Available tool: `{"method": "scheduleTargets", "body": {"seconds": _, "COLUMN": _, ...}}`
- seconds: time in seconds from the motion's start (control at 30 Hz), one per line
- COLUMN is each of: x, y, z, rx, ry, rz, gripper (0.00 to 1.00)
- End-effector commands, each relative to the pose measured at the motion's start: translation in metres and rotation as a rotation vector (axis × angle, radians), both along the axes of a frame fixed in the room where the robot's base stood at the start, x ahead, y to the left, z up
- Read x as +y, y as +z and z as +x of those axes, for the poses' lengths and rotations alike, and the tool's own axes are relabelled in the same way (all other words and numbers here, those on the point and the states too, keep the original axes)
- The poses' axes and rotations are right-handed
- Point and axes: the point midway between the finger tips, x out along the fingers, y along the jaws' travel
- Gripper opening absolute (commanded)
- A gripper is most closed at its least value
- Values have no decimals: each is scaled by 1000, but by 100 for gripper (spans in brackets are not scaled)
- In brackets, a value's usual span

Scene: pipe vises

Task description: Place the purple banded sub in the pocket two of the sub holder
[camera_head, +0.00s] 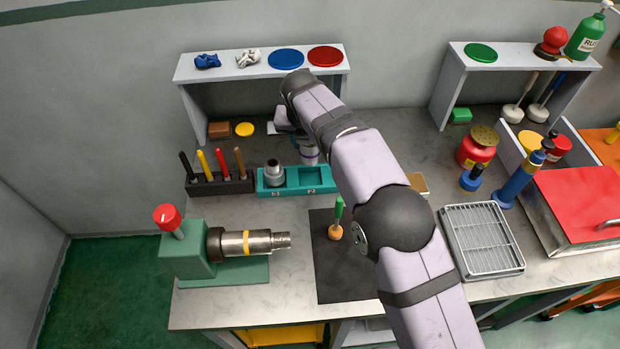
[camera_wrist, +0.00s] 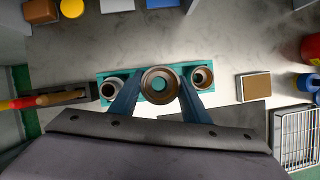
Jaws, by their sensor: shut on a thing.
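The teal sub holder (camera_head: 325,187) stands at the back of the bench; its front carries the labels 1 and 2. A grey metal sub (camera_head: 274,172) stands upright in pocket one. Pocket two (camera_head: 306,178) looks empty in the head view. My gripper (camera_wrist: 160,90) is shut on a metal sub (camera_wrist: 160,73), seen end-on between its blue fingers. The held sub (camera_head: 310,155) is above and behind the holder in the head view, and its band colour is hard to make out. The wrist view shows another sub (camera_wrist: 201,78) at the holder's right end, hidden by my arm in the head view.
A rack of coloured-handled tools (camera_head: 220,186) stands just left of the holder. A green vise (camera_head: 190,250) with a yellow-banded pipe (camera_head: 246,243) is at front left. A dark mat (camera_head: 335,275) with a green-handled brush (camera_head: 338,215) lies in front. A wire tray (camera_head: 482,240) is at right.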

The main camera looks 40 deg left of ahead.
Motion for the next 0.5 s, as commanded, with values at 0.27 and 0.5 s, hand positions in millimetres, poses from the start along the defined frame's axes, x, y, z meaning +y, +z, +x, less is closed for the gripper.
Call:
{"method": "scheduleTargets", "body": {"seconds": 0.27, "x": -1, "y": -35, "z": 0, "rx": 1, "ry": -2, "rz": -5, "gripper": 7}}
{"method": "scheduleTargets", "body": {"seconds": 0.5, "x": 0, "y": -59, "z": 0, "rx": 0, "ry": -2, "rz": 0, "gripper": 7}}
